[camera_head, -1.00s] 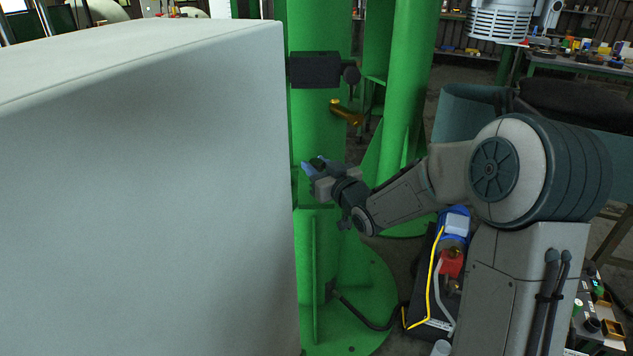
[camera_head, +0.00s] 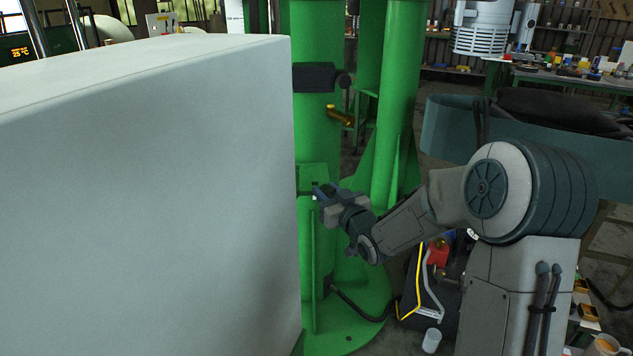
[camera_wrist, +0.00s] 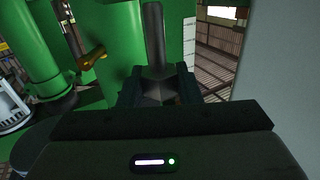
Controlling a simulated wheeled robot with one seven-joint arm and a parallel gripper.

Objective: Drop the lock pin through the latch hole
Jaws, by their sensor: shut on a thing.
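My gripper (camera_head: 318,193) is beside the lower part of the green column (camera_head: 318,135) in the head view. In the wrist view, my gripper (camera_wrist: 156,82) is shut on a dark grey bar, which I take to be the lock pin (camera_wrist: 153,35). The bar stands up between the fingers, with its lower end hidden among them. In the head view the pin cannot be made out clearly. A green plate (camera_head: 312,172) on the column is just above and behind the fingertips. I cannot make out the latch hole for certain.
A large pale box (camera_head: 150,190) fills the left and hides part of the column's edge. A black block (camera_head: 316,77) and a brass-coloured handle (camera_head: 341,115) are on the column above my gripper. A second green column (camera_head: 398,90) stands to the right.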

